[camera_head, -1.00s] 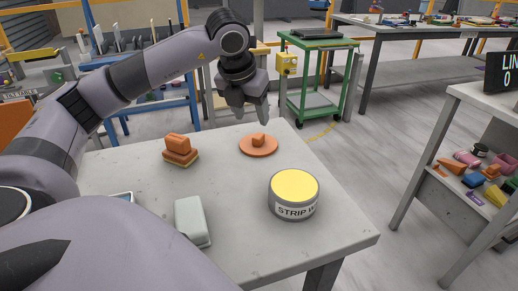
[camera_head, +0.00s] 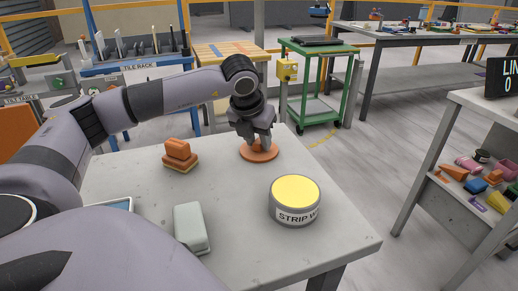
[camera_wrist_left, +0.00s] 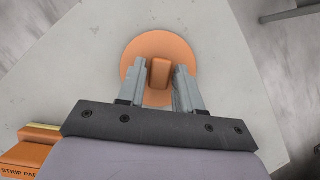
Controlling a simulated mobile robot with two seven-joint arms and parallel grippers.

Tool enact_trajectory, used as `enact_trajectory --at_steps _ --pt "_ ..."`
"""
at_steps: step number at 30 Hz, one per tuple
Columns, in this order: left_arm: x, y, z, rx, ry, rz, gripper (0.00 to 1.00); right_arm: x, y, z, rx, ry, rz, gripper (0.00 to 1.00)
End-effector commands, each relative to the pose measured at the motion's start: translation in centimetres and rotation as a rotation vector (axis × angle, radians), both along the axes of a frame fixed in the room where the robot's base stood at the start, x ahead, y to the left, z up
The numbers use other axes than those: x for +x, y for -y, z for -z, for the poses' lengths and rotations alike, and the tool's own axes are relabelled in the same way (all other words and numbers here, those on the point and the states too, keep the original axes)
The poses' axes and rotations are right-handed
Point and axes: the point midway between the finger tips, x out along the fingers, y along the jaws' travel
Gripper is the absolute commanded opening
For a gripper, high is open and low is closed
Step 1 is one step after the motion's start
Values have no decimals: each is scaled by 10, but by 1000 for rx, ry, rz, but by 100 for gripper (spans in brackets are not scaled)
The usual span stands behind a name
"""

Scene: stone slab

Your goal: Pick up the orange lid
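The orange lid (camera_head: 259,154) lies flat on the grey stone slab table, near its far edge. It is a round disc with a block-shaped knob, and it also shows in the left wrist view (camera_wrist_left: 160,45). My left gripper (camera_head: 263,146) points down over the lid. In the left wrist view its two fingers (camera_wrist_left: 160,82) stand apart on either side of the orange knob, with gaps visible between knob and fingers. In the head view the gripper hides most of the knob. My right gripper is not in view.
On the table (camera_head: 240,248) stand a tin with a yellow top (camera_head: 295,192), an orange block with a handle (camera_head: 180,157) and a pale grey-green case (camera_head: 191,228). A blue-topped tray (camera_head: 122,204) is partly hidden by my arm. A shelf unit (camera_head: 470,190) stands at the right.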

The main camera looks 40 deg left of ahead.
Motion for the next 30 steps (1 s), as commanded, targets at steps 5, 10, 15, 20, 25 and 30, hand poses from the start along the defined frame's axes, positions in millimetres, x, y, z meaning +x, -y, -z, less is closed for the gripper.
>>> enact_trajectory --at_steps 5,10,15,20,25,30 --pt "0 0 0 0 0 0 0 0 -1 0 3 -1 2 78" --pt "0 0 -1 0 1 0 0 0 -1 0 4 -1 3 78" --pt "0 0 -5 -1 2 -1 0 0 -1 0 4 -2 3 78" --pt "1 0 -22 -1 4 0 0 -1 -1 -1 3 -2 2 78" --pt "1 1 -60 -2 7 1 0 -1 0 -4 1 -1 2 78" --pt "1 1 -112 -3 7 1 0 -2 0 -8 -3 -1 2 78"
